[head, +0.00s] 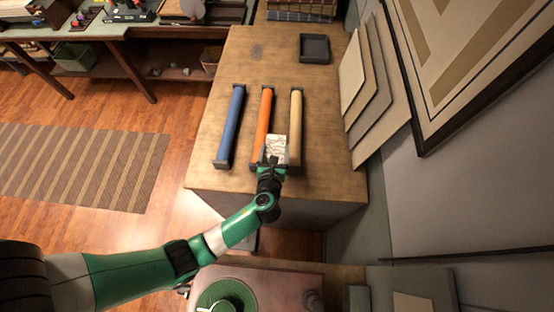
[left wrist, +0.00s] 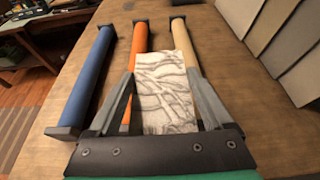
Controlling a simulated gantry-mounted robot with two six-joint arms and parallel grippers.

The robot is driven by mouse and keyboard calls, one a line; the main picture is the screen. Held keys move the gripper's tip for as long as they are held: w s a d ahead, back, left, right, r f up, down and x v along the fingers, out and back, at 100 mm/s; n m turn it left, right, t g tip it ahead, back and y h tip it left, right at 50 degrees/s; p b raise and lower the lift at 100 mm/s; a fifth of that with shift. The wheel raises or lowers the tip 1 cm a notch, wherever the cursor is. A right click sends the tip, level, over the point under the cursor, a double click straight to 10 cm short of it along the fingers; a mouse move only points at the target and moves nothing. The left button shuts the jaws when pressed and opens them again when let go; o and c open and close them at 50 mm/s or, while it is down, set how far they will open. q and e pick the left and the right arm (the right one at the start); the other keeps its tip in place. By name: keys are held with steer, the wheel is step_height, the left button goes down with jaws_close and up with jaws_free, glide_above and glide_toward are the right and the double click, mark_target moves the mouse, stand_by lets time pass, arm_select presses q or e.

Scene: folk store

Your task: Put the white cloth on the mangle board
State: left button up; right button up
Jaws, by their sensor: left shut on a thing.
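The white cloth (head: 277,148), pale with grey crease-like markings, is between the fingers of my left gripper (head: 270,165). In the left wrist view the cloth (left wrist: 165,85) stands up between the two grey fingers (left wrist: 165,100), which are shut on it. It overlaps the near parts of an orange bar (head: 263,120) and a tan bar (head: 296,120); whether it touches them I cannot tell. A blue bar (head: 231,125) lies to their left. All three are long with dark end pieces. I cannot tell which thing is the mangle board. My right gripper is not in view.
The bars lie on a wooden counter (head: 225,60). A dark square tray (head: 314,48) sits at its far right. Flat panels (head: 372,85) lean along the right side. A green round thing (head: 225,295) is on a nearer surface. The counter's far middle is clear.

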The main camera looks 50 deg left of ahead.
arm_select(q)
steer(key=shift+d+f, duration=0.45)
steer(key=shift+f, duration=0.1)
steer(key=shift+s+d+f+b, duration=0.1)
steer(key=shift+d+f+b, duration=0.05)
steer(key=shift+f+b, duration=1)
steer(key=shift+d+f+b, duration=0.1)
steer(key=shift+f+b, duration=0.85)
steer(key=shift+f, duration=0.35)
